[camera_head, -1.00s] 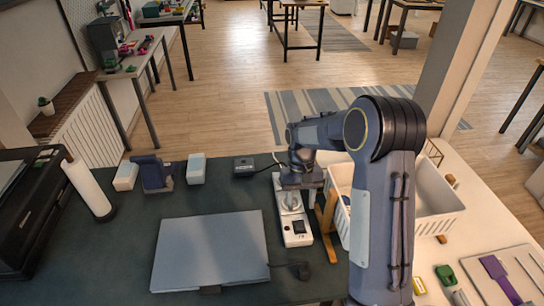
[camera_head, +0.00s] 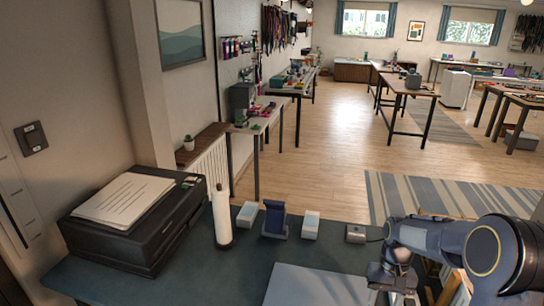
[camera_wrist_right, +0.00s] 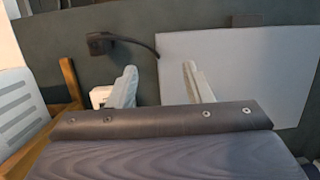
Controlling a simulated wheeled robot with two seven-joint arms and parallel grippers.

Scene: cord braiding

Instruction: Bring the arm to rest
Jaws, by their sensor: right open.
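My right arm (camera_head: 440,240) reaches in from the right in the head view, bent over the dark table. Its gripper (camera_head: 393,288) hangs low at the bottom edge, beside the flat grey laptop-like slab (camera_head: 315,288). In the right wrist view the two pale fingers (camera_wrist_right: 160,82) are spread apart with nothing between them. The grey slab (camera_wrist_right: 240,70) lies under and beyond one finger, and a white device (camera_wrist_right: 100,96) is partly hidden behind the other. My left gripper is in neither view.
A black printer (camera_head: 135,225), a white roll on a stand (camera_head: 221,218), a dark blue holder (camera_head: 275,220) and two white blocks stand along the table's back. A black cable with a plug (camera_wrist_right: 100,43), a wooden piece (camera_wrist_right: 70,85) and a white basket (camera_wrist_right: 18,100) lie near the gripper.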

